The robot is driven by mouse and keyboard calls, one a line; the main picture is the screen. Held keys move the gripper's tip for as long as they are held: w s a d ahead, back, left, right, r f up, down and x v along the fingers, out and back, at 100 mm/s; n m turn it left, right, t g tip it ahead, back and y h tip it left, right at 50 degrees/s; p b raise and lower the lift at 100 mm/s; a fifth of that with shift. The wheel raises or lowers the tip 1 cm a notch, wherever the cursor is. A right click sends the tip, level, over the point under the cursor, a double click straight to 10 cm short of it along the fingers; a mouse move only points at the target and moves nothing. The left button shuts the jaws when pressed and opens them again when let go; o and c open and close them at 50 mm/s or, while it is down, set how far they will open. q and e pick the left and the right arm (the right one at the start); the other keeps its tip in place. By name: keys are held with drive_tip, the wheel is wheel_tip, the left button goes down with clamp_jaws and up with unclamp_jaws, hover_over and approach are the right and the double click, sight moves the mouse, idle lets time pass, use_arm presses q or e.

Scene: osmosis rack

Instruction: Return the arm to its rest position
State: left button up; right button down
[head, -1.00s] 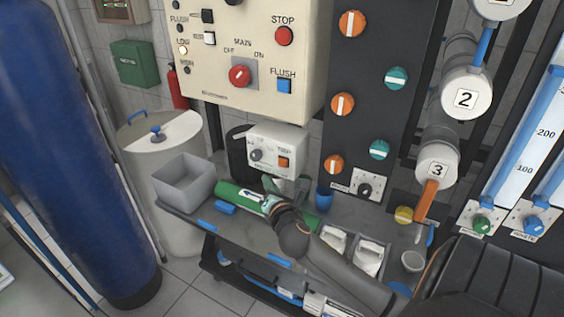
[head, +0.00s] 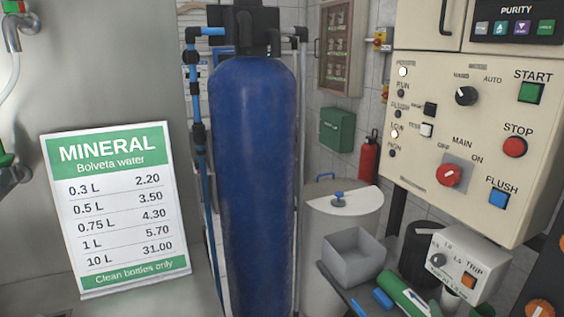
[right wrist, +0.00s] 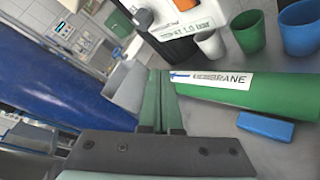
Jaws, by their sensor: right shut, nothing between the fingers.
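My right gripper shows in the right wrist view (right wrist: 160,74). Its two greenish fingers are pressed together, with nothing between them. They are beside the left end of a green cylinder (right wrist: 255,92) with a white label reading "MEMBRANE"; I cannot tell whether they touch it. The green cylinder also lies on the bench at the lower right of the head view (head: 402,291). Only a small part of what may be my right gripper shows at the bottom edge there; most of the arm is outside the picture. My left gripper is not in view.
A grey open bin (head: 352,262) stands at the bench's left end, near a blue block (head: 383,299). A tall blue tank (head: 255,180), a white drum (head: 330,225) and a control panel (head: 430,150) stand around. A mineral water price sign (head: 118,212) is at left.

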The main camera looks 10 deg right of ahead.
drive_tip(key=s+a+f+m+g+y+p, duration=0.1)
drive_tip(key=s+a+f+m+y, duration=0.3)
drive_tip(key=s+a+f+m, duration=0.4)
drive_tip(key=s+a+f+m+g+y+p, duration=0.2)
drive_tip(key=s+a+f+m+y, duration=0.3)
drive_tip(key=s+a+f+m, duration=0.4)
drive_tip(key=s+a+m+g, duration=0.1)
drive_tip(key=s+a+m, duration=0.1)
drive_tip(key=a, duration=0.3)
drive_tip(key=shift+s+a+m+g, duration=0.3)
drive_tip(key=shift+s+a+g, duration=0.1)
drive_tip(key=shift+s, duration=0.15)
